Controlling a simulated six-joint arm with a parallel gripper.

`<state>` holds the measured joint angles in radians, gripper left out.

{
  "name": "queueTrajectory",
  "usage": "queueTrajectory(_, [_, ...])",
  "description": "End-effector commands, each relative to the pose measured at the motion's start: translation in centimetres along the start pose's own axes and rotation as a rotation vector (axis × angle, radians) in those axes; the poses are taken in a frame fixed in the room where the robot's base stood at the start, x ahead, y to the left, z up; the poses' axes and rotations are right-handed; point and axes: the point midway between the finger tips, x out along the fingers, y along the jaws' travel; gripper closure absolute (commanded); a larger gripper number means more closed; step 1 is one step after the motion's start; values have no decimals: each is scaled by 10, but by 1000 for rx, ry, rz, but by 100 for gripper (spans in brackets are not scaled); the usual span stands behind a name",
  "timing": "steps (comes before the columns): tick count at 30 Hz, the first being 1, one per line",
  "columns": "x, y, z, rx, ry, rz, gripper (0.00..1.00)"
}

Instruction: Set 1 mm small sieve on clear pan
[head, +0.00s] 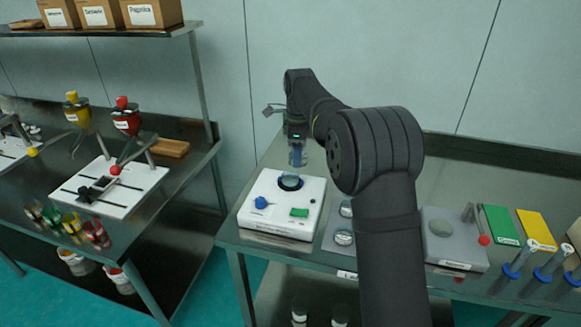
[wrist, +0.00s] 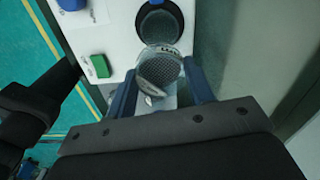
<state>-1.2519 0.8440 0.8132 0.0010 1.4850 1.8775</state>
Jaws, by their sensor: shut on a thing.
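A small clear-walled sieve with a grey mesh (wrist: 160,72) is between the blue fingers of my gripper (wrist: 159,68) in the wrist view. A label on its rim is too small to read surely. The gripper is shut on this sieve and holds it tilted in the picture. In the head view my gripper (head: 297,157) is just behind and above the white shaker machine (head: 262,215). A clear round pan (head: 290,181) sits in the machine's dark ring; the ring (wrist: 159,24) shows just beyond the sieve in the wrist view. I cannot tell their exact gap.
The machine has a blue knob (head: 260,202) and a green switch (head: 299,212). Right of it, a grey tray (head: 341,222) holds small round sieves, partly behind my arm. A grey stand (head: 455,243), green and yellow pads, and blue-based tubes lie further right.

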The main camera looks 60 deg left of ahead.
Motion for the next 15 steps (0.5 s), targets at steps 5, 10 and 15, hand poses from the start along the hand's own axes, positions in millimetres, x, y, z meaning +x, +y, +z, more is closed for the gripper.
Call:
queueTrajectory(5, [13, -5, 21, 0, 0, 0, 75])
queueTrajectory(10, [23, -6, 23, 2, 0, 0, 75])
queueTrajectory(15, [48, -5, 23, 2, 1, 2, 75])
